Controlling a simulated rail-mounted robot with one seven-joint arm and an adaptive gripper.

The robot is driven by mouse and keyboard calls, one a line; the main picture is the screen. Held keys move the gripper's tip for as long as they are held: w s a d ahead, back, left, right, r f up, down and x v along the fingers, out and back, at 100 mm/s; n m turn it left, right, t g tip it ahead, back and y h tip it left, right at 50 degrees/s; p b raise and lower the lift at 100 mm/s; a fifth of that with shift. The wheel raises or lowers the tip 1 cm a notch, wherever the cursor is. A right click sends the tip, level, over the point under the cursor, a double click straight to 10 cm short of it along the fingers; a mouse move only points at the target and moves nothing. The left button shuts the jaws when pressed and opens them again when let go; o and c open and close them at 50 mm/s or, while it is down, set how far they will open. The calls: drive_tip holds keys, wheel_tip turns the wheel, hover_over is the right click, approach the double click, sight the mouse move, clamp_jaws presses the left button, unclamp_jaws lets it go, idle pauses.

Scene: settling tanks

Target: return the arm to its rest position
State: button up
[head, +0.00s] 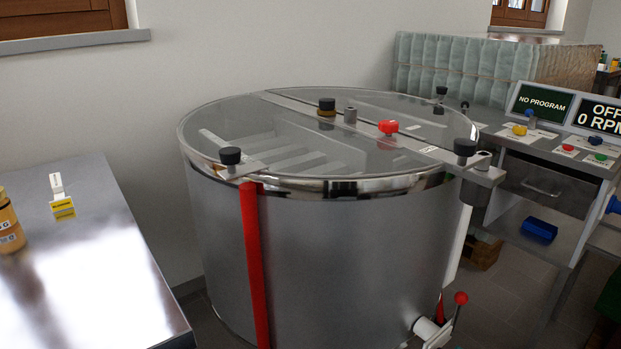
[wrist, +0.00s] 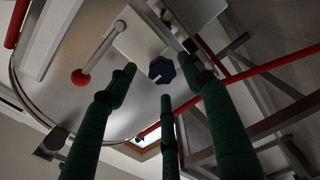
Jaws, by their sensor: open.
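My gripper (wrist: 160,78) shows in the wrist view as three dark green fingers, spread apart with nothing held between them. A lever with a red ball (wrist: 81,77) shows to the left, beside the left finger, against a curved metal surface. In the head view no part of the gripper shows clearly.
A large steel tank (head: 330,265) with a clear lid fills the middle, with a red-ball valve (head: 460,298) low at its right. A steel table (head: 80,270) stands left. A control desk (head: 560,148) with displays stands right.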

drive_tip(key=v, duration=0.9)
drive_tip(key=w+a+n+b, duration=0.6)
drive_tip(key=w+n, duration=0.1)
drive_tip(key=n, duration=1.1)
drive_tip(key=shift+w+a+r+b, duration=0.15)
drive_tip(key=shift+w+r+b, duration=0.05)
drive_tip(key=shift+w+b, duration=0.15)
drive_tip(key=shift+s+a, duration=0.1)
